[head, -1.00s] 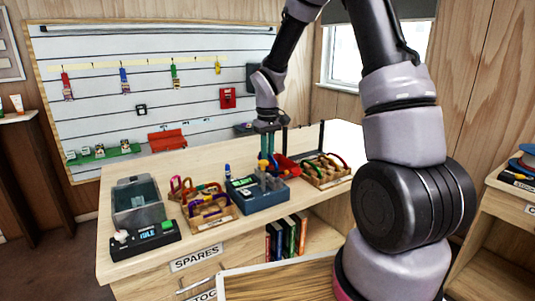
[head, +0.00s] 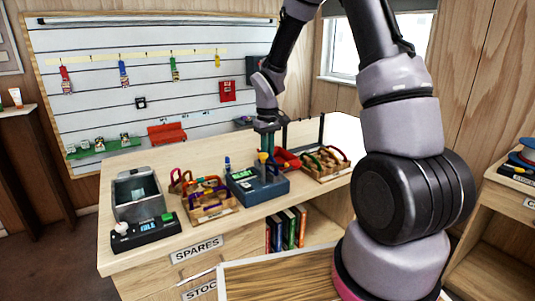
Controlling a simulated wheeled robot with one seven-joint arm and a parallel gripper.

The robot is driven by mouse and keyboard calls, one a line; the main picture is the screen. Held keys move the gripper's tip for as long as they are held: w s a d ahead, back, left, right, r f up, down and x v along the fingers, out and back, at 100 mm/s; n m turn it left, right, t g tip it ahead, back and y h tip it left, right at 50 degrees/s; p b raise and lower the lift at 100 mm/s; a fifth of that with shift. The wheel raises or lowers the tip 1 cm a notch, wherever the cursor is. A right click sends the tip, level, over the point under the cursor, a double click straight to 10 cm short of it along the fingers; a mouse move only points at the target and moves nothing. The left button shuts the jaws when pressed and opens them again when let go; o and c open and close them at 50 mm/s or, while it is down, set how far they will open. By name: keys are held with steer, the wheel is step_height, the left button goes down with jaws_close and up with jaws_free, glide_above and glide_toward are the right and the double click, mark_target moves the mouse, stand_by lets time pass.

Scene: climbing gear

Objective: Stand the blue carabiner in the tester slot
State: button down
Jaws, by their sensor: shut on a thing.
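The tester (head: 246,188) is a blue-grey box with a small green display, standing near the middle of the workbench. My gripper (head: 267,150) points down over the rear right part of the tester, near its upright posts. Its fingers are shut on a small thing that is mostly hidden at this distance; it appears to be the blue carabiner. I cannot tell whether that thing touches the slot or how it is tilted. The slot itself is hidden behind the posts and the gripper.
A wooden rack of coloured carabiners (head: 207,213) stands left of the tester, another rack (head: 326,174) right of it. A red tray (head: 287,160) lies close behind my gripper. A grey device with a clear bin (head: 137,195) stands at the bench's left, with bare bench (head: 125,258) in front.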

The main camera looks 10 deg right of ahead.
steer(key=shift+f, duration=0.6)
steer(key=c, duration=0.8)
jaws_free()
step_height(320, 180, up, 11)
steer(key=s+d+r+m+t, duration=0.2)
steer(key=s+r, duration=0.4)
steer(key=s, duration=0.1)
steer(key=s+d+r+m+t+y, duration=0.1)
steer(key=s+d+r+m+t, duration=0.1)
steer(key=s+r, duration=0.4)
steer(key=s+d+r+m+t+y, duration=0.1)
steer(key=s+d+r+m+t, duration=0.1)
steer(key=s+r, duration=0.4)
steer(key=shift+s+r+m+t, duration=0.15)
steer(key=shift+s+m+t, duration=0.25)
steer(key=shift+s, duration=0.55)
steer(key=shift+s+r+m+t, duration=0.2)
steer(key=shift+s+m, duration=0.3)
steer(key=shift+s, duration=0.4)
